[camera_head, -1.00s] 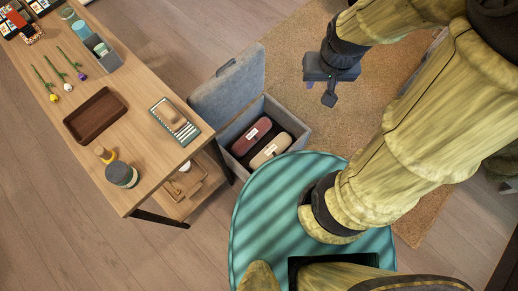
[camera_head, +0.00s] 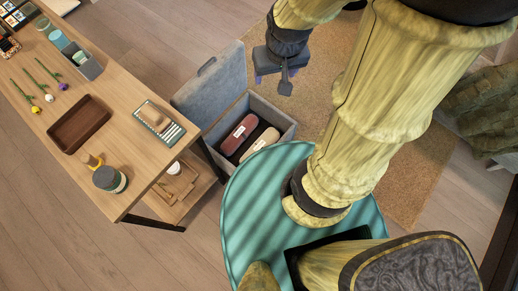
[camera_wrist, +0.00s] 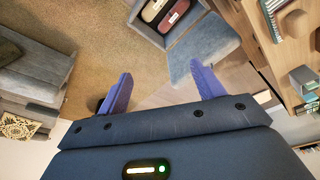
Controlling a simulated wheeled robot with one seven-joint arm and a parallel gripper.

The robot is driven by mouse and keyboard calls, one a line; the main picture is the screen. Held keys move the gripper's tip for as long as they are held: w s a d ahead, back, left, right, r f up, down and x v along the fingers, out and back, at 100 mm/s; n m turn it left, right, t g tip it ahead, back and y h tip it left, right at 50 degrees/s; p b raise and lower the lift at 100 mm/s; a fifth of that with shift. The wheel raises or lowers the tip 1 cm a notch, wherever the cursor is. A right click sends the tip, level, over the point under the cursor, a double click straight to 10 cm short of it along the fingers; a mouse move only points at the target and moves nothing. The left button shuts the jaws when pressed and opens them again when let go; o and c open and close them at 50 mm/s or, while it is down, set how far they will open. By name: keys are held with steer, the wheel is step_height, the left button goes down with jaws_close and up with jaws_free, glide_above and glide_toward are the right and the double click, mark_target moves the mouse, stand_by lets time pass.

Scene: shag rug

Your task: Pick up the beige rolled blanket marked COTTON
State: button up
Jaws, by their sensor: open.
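The beige rolled blanket (camera_head: 261,144) lies in an open grey fabric storage box, beside a dark red roll (camera_head: 239,134). Both carry a pale label, too small to read in the head view. In the wrist view the beige roll (camera_wrist: 153,10) and the red roll (camera_wrist: 174,15) show at the top edge, partly cut off. My gripper (camera_head: 285,82) is above the rug, up and right of the box in the head view. In the wrist view its two purple fingers (camera_wrist: 160,73) are wide apart, with nothing between them. It is clear of the blanket.
The grey box (camera_head: 284,122) has its lid (camera_head: 214,87) raised on the left side. A wooden table (camera_head: 140,183) with a brown tray (camera_head: 79,124) stands left of it. The tan rug (camera_head: 318,92) lies behind the box. A grey sofa-like piece (camera_wrist: 30,75) shows in the wrist view.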

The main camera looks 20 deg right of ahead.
steer(key=o, duration=0.6)
steer(key=shift+m, duration=0.4)
steer(key=b+x, duration=0.3)
steer(key=x, duration=0.1)
steer(key=shift+w+a+f, duration=0.1)
steer(key=shift+f, duration=0.25)
steer(key=m+g+b, duration=0.3)
steer(key=m+b, duration=0.7)
steer(key=b, duration=3)
glide_above(260, 146)
step_height(260, 146, down, 63)
steer(key=shift+r, duration=0.15)
step_height(260, 146, down, 12)
steer(key=b, duration=0.7)
steer(key=shift+f, duration=0.2)
step_height(260, 146, down, 5)
steer(key=b, duration=0.4)
steer(key=shift+a, duration=0.15)
